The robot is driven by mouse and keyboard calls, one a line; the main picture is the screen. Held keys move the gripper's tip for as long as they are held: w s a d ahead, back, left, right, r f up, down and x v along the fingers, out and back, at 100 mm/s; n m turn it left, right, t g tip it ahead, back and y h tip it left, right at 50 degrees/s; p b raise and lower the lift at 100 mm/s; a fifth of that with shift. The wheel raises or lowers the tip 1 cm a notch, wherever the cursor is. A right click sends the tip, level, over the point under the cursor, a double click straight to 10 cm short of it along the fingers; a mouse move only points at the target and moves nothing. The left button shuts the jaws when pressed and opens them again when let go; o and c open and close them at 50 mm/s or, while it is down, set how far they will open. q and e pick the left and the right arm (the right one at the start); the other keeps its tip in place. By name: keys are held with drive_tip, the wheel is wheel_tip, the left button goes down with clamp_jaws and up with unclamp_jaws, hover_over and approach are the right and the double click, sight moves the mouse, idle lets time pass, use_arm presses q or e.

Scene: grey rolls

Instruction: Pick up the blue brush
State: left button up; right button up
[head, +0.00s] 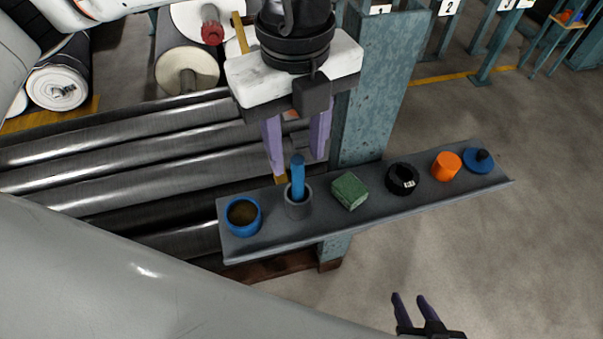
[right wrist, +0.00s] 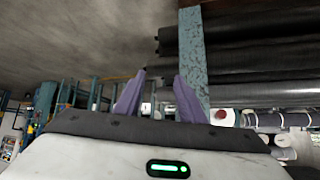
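The blue brush (head: 298,174) stands upright in a grey cup (head: 298,206) on a narrow grey shelf; only its upper part shows, the rest being hidden in the cup. My left gripper (head: 298,164) points down over the shelf, open, with its two purple fingers apart. In the head view the top of the brush appears between the fingertips; I cannot tell whether they are level with it or behind it. My right gripper (head: 415,303) is open and empty, low at the right, away from the shelf. Its spread fingers also show in the right wrist view (right wrist: 160,92).
The shelf (head: 375,209) also holds a blue-rimmed bowl (head: 243,215), a green block (head: 349,191), a black ring-shaped item (head: 402,179), an orange cylinder (head: 446,165) and a blue lid-like disc (head: 479,161). A steel post (head: 372,95) rises behind it. Grey rolls (head: 120,150) lie left. Floor is clear right.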

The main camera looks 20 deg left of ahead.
sight(298, 173)
use_arm(q)
drive_tip(key=shift+f, duration=0.95)
drive_tip(key=shift+w+a+f+p, duration=0.1)
drive_tip(key=shift+w+f+p, duration=0.15)
drive_tip(key=shift+f, duration=1.1)
drive_tip(key=shift+w+a+f+p, duration=0.15)
drive_tip(key=shift+f+p, duration=0.1)
drive_tip(key=shift+f, duration=1.1)
drive_tip(key=shift+d, duration=0.15)
clamp_jaws()
